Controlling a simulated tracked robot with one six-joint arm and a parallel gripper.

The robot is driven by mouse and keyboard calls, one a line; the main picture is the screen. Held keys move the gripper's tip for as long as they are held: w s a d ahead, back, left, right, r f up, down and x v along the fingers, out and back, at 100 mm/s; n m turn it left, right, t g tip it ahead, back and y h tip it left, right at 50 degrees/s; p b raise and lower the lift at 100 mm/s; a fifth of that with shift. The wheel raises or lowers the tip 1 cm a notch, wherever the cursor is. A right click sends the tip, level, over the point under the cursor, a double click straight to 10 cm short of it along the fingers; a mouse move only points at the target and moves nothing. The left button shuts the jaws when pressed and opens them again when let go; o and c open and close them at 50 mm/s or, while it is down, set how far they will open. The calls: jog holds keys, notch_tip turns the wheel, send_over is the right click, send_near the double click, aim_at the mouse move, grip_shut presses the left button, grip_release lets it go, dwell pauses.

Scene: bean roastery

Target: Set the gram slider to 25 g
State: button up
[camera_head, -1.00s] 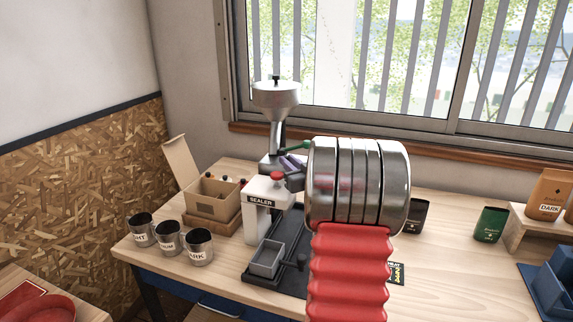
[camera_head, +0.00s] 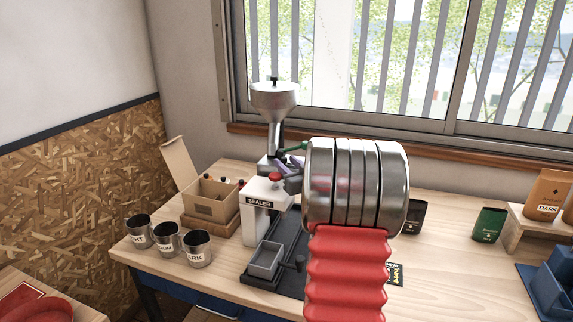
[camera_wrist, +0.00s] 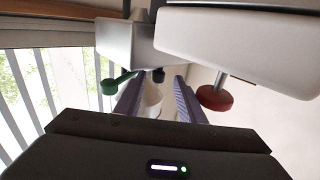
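The silver dispenser with a funnel hopper (camera_head: 275,97) stands at the back of the bench near the window. Its grey body (camera_wrist: 120,42) fills the upper middle of the wrist view, with a green-knobbed lever (camera_wrist: 110,86) on the left and a small black knob (camera_wrist: 158,75) below. I cannot tell whether this black knob is the gram slider; no scale or number is readable. My gripper (camera_wrist: 160,80) is open, its two purple fingers apart on either side of the black knob. I cannot tell whether they touch it. In the head view my arm hides most of the gripper (camera_head: 289,161).
The white sealer (camera_head: 258,214) with its red knob (camera_wrist: 214,98) stands close beside my fingers. A grey tray (camera_head: 266,259), an open cardboard box (camera_head: 210,207) and three metal cups (camera_head: 197,249) stand left and front. Bags (camera_head: 488,225) stand to the right.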

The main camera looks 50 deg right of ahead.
jog(key=v, duration=1.3)
jog(key=shift+s+f, duration=0.1)
